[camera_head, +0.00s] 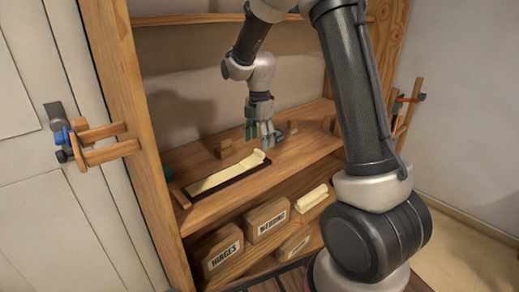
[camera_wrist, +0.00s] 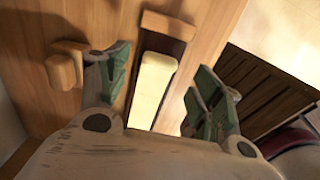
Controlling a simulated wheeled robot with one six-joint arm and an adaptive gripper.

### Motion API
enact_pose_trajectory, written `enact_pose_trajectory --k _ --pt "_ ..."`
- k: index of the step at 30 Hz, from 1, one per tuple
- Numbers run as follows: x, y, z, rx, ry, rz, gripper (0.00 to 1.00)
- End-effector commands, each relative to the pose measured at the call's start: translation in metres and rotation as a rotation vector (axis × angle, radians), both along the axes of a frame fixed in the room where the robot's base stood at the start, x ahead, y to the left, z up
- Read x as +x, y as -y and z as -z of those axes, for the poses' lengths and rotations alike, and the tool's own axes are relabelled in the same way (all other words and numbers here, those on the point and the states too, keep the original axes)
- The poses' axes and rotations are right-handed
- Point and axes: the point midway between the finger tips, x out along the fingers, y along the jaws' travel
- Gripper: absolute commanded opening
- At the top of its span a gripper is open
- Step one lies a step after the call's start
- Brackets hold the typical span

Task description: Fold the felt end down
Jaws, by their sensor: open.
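A cream felt strip (camera_head: 226,175) lies along a dark narrow base (camera_head: 208,196) on the wooden shelf. Its right end (camera_head: 257,156) stands up in a curl above the base. My gripper (camera_head: 262,138) points down just above and behind that raised end. In the wrist view the felt (camera_wrist: 152,88) shows between my gripper's (camera_wrist: 160,66) two green-padded fingers, which are wide apart and apart from it. The dark base also shows in the wrist view (camera_wrist: 166,26). The felt's near part is hidden by my gripper's body.
Small wooden blocks (camera_head: 224,148) stand behind the base on the shelf (camera_head: 300,152). A cabinet upright (camera_head: 133,85) bounds the left. A wooden block (camera_wrist: 66,67) is close to the left finger.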

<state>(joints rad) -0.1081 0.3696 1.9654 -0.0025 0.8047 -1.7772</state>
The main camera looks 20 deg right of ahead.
Motion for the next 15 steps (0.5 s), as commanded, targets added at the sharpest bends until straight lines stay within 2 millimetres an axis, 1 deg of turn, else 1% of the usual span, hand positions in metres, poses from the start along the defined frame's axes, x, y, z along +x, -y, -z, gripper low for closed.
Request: enact_pose_trajectory --k 1,6,10,15 --pt "-0.001 0.0 0.01 -0.001 -0.005 0.0 0.66" --pt "0.0 0.0 0.032 0.001 -0.003 0.001 0.66" --pt "0.0 0.0 0.04 0.001 -0.003 0.001 0.66" --pt "0.0 0.0 0.041 0.002 -0.002 0.001 0.66"
